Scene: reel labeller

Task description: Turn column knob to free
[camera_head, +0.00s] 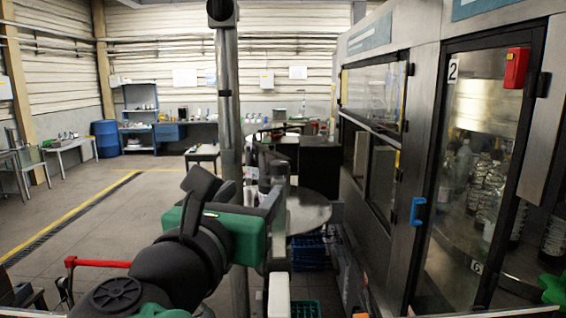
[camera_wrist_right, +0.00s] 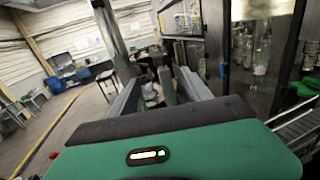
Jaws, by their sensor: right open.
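The column (camera_head: 228,130) is a grey upright post left of centre in the head view, with a dark round piece (camera_head: 222,11) at its top and a small black collar (camera_head: 225,93) partway up. I cannot tell which part is the knob. The column also stands behind the fingers in the right wrist view (camera_wrist_right: 108,30). My right gripper (camera_head: 268,200) is near the column, partly hidden by its green wrist. In the wrist view its fingers (camera_wrist_right: 160,75) are apart, with small dark and whitish parts visible between them. My left gripper is not in view.
A steel machine cabinet with a glass door (camera_head: 480,170), blue handle (camera_head: 417,211) and red box (camera_head: 516,68) fills the right. A round metal table (camera_head: 308,212) and blue crates (camera_head: 308,250) stand beyond the gripper. A red bar (camera_head: 100,262) is lower left. Floor at left is open.

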